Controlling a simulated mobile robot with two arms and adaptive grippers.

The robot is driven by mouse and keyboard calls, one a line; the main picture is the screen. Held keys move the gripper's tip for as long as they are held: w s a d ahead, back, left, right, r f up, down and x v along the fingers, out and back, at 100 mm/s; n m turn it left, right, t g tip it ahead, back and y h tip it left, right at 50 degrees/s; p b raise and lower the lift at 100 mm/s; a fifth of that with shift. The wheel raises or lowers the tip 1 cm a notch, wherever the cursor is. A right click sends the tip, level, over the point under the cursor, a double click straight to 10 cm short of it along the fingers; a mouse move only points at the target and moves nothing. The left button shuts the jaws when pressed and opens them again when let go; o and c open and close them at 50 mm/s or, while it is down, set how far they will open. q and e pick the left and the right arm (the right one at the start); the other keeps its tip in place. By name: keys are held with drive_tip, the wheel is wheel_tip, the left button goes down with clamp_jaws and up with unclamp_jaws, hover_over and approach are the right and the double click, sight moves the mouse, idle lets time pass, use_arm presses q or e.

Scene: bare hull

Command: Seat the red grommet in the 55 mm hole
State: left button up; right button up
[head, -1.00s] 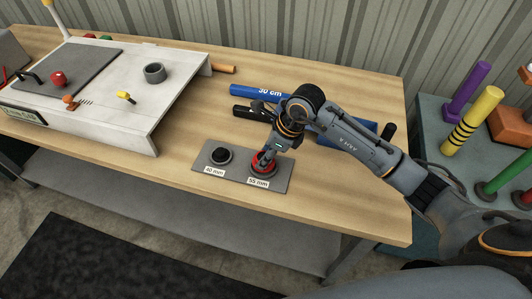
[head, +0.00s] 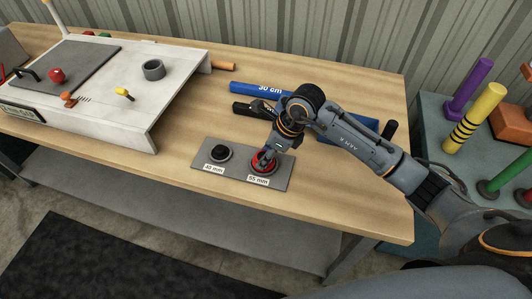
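The red grommet (head: 263,162) is at the 55 mm position of the grey plate (head: 202,162), just behind the "55 mm" label (head: 258,181). My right gripper (head: 266,160) reaches down onto the grommet from above. Its fingers overlap the grommet, and I cannot tell whether they grip it or how deep the grommet sits; the hole under it is hidden. A black grommet (head: 220,153) is at the 40 mm position to the left, behind the "40 mm" label (head: 214,169). My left gripper is not in view.
A white bench unit (head: 150,110) with a grey ring (head: 153,70) stands at the left of the wooden table (head: 330,205). A blue "30 cm" bar (head: 245,89) and a black tool (head: 243,111) lie behind the plate. Colored posts (head: 470,120) stand on the right.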

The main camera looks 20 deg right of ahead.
drive_tip(key=shift+f, duration=0.3)
drive_tip(key=o, duration=1)
drive_tip(key=v, duration=1.2)
